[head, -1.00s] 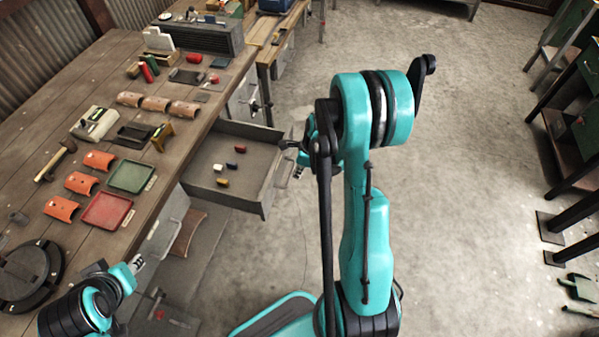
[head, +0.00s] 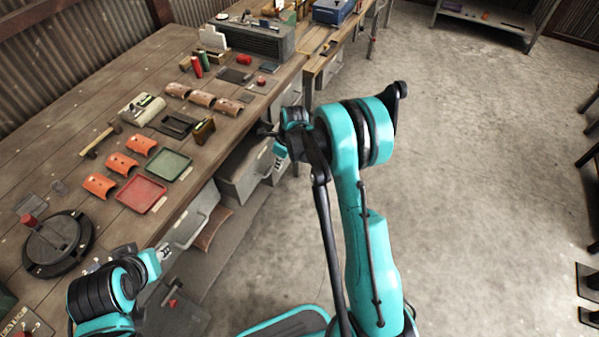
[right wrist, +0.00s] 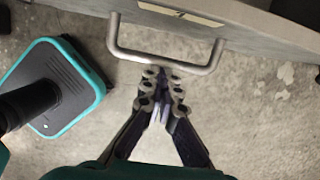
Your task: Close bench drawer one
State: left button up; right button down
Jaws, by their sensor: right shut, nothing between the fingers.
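Bench drawer one has a grey front (head: 240,174) under the bench's right edge in the head view. In the head view my right wrist and arm partly cover that area. My left arm (head: 115,290) is at the lower left; its fingers are not clear.
The wooden bench (head: 100,195) carries orange curved tiles (head: 122,163), a red tray (head: 141,193), a green tray (head: 168,164) and a round black fixture (head: 58,245). Another drawer front (head: 193,215) is nearer me.

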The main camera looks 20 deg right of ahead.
aim_at(256, 155)
jog(key=w+a, duration=0.2)
jog(key=w, duration=0.1)
jog(key=w+a, duration=0.3)
jog(key=shift+w+a, duration=0.3)
jog(key=shift+a, duration=0.05)
jog(key=shift+w, duration=0.1)
jog(key=shift+a+r, duration=0.1)
